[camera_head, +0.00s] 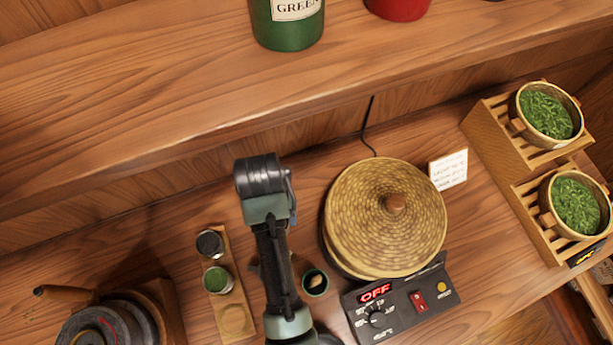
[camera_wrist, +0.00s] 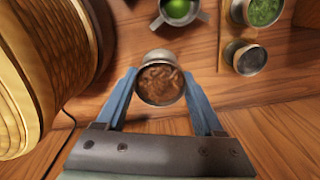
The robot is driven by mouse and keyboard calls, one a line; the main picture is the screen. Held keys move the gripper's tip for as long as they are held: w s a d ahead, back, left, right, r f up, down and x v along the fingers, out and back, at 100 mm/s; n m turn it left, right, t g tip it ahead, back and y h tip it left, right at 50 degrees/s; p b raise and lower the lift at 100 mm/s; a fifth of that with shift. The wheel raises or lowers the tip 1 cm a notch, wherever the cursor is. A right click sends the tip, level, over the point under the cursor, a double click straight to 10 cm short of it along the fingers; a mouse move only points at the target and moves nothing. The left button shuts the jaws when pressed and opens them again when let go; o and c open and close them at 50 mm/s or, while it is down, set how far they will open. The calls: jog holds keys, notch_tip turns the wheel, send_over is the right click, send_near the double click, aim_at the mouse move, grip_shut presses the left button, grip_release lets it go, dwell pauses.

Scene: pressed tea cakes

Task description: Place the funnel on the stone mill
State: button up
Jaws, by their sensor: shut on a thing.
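The stone mill (camera_head: 108,322) stands at the lower left of the head view, cut off by the bottom edge. It is grey and round, with a wooden handle (camera_head: 65,294) pointing left. In the head view my wrist hides the held piece, and a bit of blue finger (camera_head: 291,187) shows. My gripper is right of the mill, apart from it.
A wooden strip (camera_head: 223,257) with small round containers lies between mill and arm. A small cup with green contents (camera_head: 315,282) and a lidded woven steamer (camera_head: 385,220) with control panel (camera_head: 400,303) stand right. A shelf (camera_head: 200,85) overhangs behind. Tea bowls on a rack (camera_head: 500,135) stand far right.

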notch_tip(320, 180, down, 10)
jog(key=shift+p, duration=0.4)
jog(key=shift+f, duration=0.1)
jog(key=o, duration=1.5)
